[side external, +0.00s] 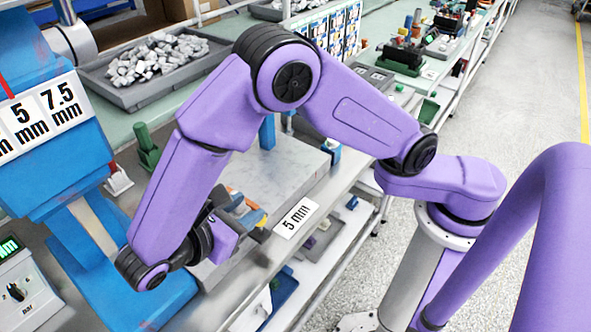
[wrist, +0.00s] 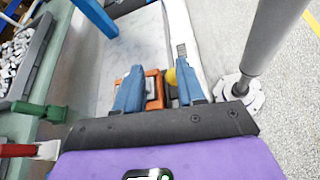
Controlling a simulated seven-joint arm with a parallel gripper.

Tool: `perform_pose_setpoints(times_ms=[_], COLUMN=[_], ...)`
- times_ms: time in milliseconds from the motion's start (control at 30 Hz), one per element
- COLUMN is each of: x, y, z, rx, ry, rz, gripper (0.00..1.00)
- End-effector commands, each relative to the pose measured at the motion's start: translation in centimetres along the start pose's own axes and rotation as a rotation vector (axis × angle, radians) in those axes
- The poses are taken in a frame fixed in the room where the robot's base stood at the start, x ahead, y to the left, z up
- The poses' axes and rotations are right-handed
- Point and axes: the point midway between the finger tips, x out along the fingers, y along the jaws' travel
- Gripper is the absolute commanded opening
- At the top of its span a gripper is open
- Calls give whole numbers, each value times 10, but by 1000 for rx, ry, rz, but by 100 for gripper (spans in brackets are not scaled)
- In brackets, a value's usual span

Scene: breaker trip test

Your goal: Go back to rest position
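My gripper (wrist: 158,85) has two blue fingers that stand apart in the wrist view, so it is open. A small orange and grey part (wrist: 153,90) shows between and beyond the fingers, with a visible gap on its right side. A yellow bit (wrist: 171,77) shows near the right finger. The orange part is mostly hidden there by the gripper.
A blue press-like machine (side external: 50,150) with "5" and "7.5 mm" labels stands at left. A grey tray (side external: 155,95) of metal pieces lies behind. A green clamp (side external: 147,150) stands between them. Floor (side external: 520,110) at right is open.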

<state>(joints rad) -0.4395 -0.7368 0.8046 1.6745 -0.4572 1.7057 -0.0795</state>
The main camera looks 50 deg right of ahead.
Motion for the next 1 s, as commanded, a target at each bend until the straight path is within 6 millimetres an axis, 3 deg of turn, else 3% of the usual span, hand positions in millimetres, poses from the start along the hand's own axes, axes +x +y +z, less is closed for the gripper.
perform_pose_setpoints(times_ms=[167, 367, 700, 1000], x=[24, 55, 106, 133], y=[0, -13, -62, -106], z=[35, 74, 134, 165], rx=[41, 98, 220, 317], ry=[186, 415, 804, 1062], rz=[-74, -161, -305, -398], gripper=[39, 39, 39, 39])
